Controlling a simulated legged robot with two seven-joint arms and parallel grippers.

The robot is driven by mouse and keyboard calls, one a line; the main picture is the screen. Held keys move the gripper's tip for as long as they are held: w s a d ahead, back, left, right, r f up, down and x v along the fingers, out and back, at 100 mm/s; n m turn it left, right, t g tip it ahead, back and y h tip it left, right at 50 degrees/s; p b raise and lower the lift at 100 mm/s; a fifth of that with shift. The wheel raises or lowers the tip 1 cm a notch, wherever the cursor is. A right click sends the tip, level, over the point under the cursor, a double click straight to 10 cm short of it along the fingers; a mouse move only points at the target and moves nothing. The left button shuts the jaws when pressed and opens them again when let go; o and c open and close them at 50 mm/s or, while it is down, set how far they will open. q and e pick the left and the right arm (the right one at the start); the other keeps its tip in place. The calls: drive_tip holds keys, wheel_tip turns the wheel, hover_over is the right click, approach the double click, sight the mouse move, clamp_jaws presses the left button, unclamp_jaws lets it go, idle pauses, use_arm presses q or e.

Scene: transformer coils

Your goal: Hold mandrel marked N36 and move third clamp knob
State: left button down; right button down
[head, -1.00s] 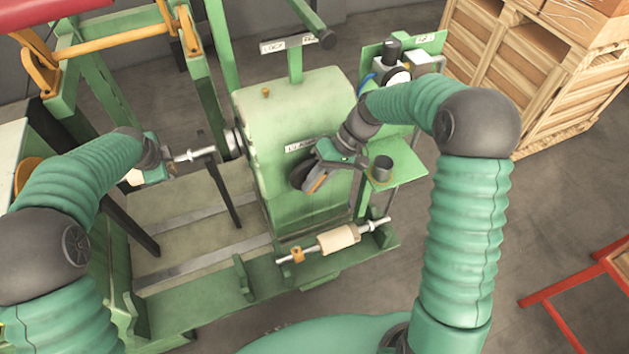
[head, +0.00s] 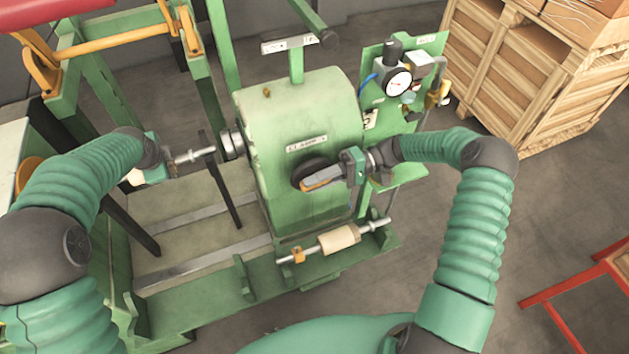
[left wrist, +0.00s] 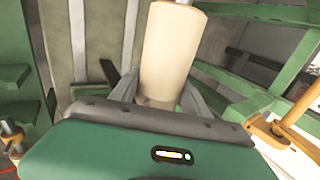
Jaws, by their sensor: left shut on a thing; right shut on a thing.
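A cream mandrel (left wrist: 172,50) stands in the jaws of my left gripper (left wrist: 158,100) in the left wrist view. In the head view, its metal shaft (head: 195,155) reaches from my left gripper (head: 150,174) to the chuck on the green machine housing (head: 285,115). No N36 mark is legible. A round black clamp knob (head: 307,170) sits on the housing face below a small label plate. My right gripper (head: 318,181) is shut on this knob, its orange-trimmed fingers lying across it and hiding part of it.
Another cream roller on a shaft (head: 338,239) lies along the front rail. A gauge panel (head: 398,83) stands behind my right arm. Wooden crates (head: 545,80) are at the back right and a red frame (head: 580,290) at the lower right. Floor between is clear.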

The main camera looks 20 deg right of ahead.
drive_tip(key=shift+d+f+y, duration=0.2)
drive_tip(key=shift+f+y, duration=0.1)
drive_tip(key=shift+y, duration=0.3)
drive_tip(key=c, duration=1.4)
unclamp_jaws()
drive_tip(key=shift+d, duration=0.15)
drive_tip(key=shift+o, duration=0.2)
drive_tip(key=shift+r, duration=0.1)
drive_tip(key=d, duration=1.2)
drive_tip(key=shift+f, duration=0.3)
